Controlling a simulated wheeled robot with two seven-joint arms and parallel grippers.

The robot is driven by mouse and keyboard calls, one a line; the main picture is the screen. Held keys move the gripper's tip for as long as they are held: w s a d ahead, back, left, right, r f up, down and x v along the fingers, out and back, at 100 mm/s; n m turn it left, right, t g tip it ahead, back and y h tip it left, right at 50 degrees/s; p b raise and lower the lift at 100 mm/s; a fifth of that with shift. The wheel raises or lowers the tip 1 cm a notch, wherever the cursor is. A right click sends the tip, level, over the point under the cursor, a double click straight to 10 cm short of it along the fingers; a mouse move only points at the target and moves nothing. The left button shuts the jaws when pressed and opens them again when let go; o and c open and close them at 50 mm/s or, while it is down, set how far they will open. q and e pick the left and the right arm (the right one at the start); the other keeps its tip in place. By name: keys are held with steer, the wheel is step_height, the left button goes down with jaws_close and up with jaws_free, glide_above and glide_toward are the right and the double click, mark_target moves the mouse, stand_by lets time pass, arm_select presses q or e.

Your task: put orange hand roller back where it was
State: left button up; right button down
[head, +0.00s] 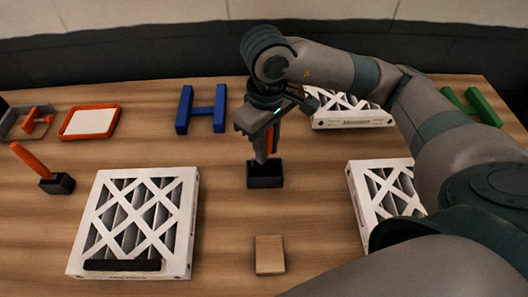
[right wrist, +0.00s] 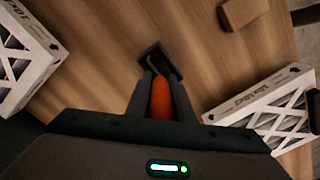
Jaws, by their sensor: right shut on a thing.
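My right gripper (head: 264,158) is in the middle of the table in the head view, pointing down and shut on an orange-handled tool, the hand roller (head: 270,140). Its orange handle (right wrist: 161,98) also shows between the fingers in the right wrist view. My left gripper is not in view.
Another orange handle (head: 30,158) leans from a black block at left. Behind are a grey tray (head: 12,128) with an orange piece and an orange-rimmed pad (head: 90,121). A blue H-shaped piece (head: 202,108), boxed filters (head: 180,235) and a cardboard block (head: 269,254) surround the gripper.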

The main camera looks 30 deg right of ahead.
mark_target(272, 164)
steer(key=shift+w+a+f, duration=0.1)
steer(key=shift+a+f, duration=0.05)
steer(key=shift+f, duration=0.15)
steer(key=shift+f+p, duration=0.65)
steer(key=shift+f, duration=1.2)
